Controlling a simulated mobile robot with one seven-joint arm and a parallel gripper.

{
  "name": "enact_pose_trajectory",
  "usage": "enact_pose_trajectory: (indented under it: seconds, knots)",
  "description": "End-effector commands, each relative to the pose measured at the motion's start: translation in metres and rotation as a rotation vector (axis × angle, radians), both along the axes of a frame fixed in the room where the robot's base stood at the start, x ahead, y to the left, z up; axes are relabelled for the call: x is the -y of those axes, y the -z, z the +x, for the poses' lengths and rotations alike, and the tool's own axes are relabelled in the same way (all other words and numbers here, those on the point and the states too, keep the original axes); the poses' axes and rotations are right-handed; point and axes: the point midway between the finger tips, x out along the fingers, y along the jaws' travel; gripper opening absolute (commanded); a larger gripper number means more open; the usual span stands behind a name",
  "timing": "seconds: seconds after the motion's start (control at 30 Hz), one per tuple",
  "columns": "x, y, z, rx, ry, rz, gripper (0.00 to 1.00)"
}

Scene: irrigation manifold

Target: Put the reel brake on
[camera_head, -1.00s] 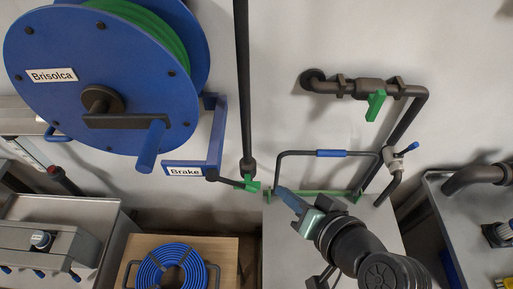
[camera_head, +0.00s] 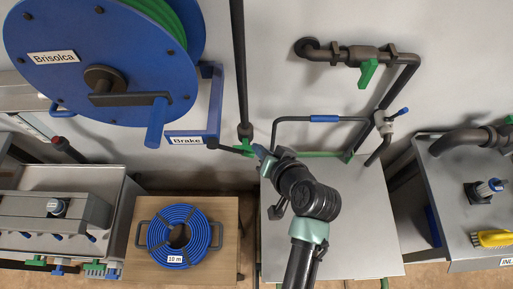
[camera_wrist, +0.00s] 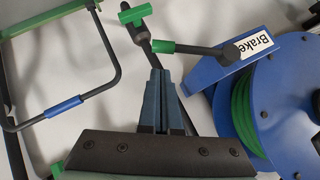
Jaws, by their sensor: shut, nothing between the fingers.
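The reel brake is a blue bracket (camera_head: 213,105) beside the hose reel (camera_head: 100,60), with a white "Brake" label (camera_head: 186,140). A dark brake lever (camera_head: 228,148) with a green grip points right from it. The lever (camera_wrist: 205,49) and its green grip (camera_wrist: 175,47) also show in the wrist view. My gripper (camera_head: 261,152) is just right of the lever's end. In the wrist view my gripper's fingers (camera_wrist: 158,72) are together and empty, with their tips just below the grip's left end. I cannot tell whether they touch it.
A blue-and-dark bar handle (camera_head: 324,119) and a pipe with a green valve handle (camera_head: 368,73) are to the right. A coiled blue hose (camera_head: 160,240) lies below.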

Motion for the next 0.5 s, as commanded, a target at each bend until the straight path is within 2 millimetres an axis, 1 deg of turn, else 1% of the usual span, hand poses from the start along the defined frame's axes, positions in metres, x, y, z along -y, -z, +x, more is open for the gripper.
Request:
enact_pose_trajectory:
  seconds: [0.1,0.2,0.5]
  knots:
    - [-0.007,0.01,0.0,-0.001,-0.002,0.001,0.0]
    - [-0.01,0.014,0.0,0.001,-0.002,0.001,0.0]
    - [-0.01,0.017,0.0,0.002,0.0,0.001,0.0]
